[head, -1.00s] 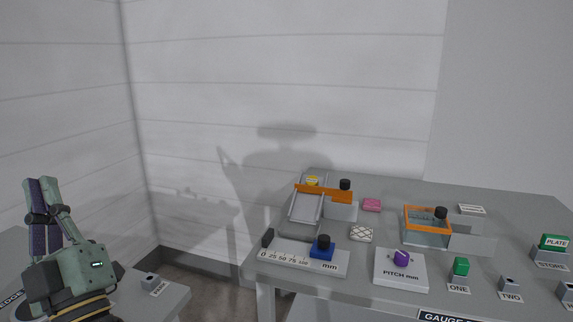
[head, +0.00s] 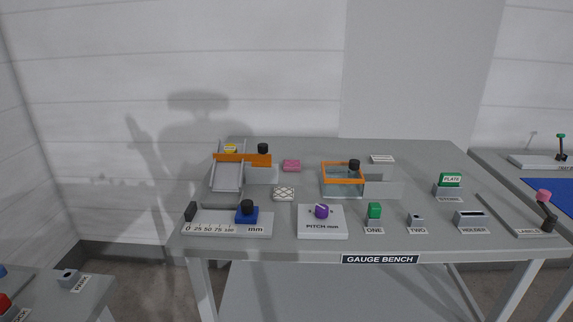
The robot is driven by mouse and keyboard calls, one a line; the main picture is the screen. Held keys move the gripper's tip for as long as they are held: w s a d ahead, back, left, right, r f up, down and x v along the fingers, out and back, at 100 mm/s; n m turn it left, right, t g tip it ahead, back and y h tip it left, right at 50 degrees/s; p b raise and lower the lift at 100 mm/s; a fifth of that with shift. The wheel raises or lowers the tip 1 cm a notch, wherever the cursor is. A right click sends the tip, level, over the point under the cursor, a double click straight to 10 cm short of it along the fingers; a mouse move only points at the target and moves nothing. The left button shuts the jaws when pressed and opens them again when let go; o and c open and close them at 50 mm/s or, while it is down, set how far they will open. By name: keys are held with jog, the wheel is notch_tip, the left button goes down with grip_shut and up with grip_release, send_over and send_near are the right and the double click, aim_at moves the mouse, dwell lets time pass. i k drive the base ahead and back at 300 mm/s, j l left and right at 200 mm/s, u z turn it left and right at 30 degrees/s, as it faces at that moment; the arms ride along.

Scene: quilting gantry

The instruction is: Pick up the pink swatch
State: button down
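The pink swatch (head: 292,166) is a small flat pink block. It lies on the grey gauge bench (head: 300,148) toward the back, in the head view. It sits right of a grey ramp with an orange bar and left of an orange-rimmed clear box. A white swatch with a dark lattice pattern (head: 283,194) lies in front of it. Nothing covers the pink swatch. My gripper is out of the head view now.
The orange bar (head: 243,160) and clear box (head: 343,180) stand on either side of the swatch. Other benches stand at lower left and right.

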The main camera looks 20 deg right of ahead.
aim_at(288, 166)
jog(key=j+z, duration=0.3)
jog(key=i+j+z, duration=0.1)
jog(key=z, duration=0.15)
jog(key=i+j+z, duration=0.15)
jog(key=i+z, duration=0.15)
jog(key=i+j+z, duration=0.3)
jog(key=i, duration=0.85)
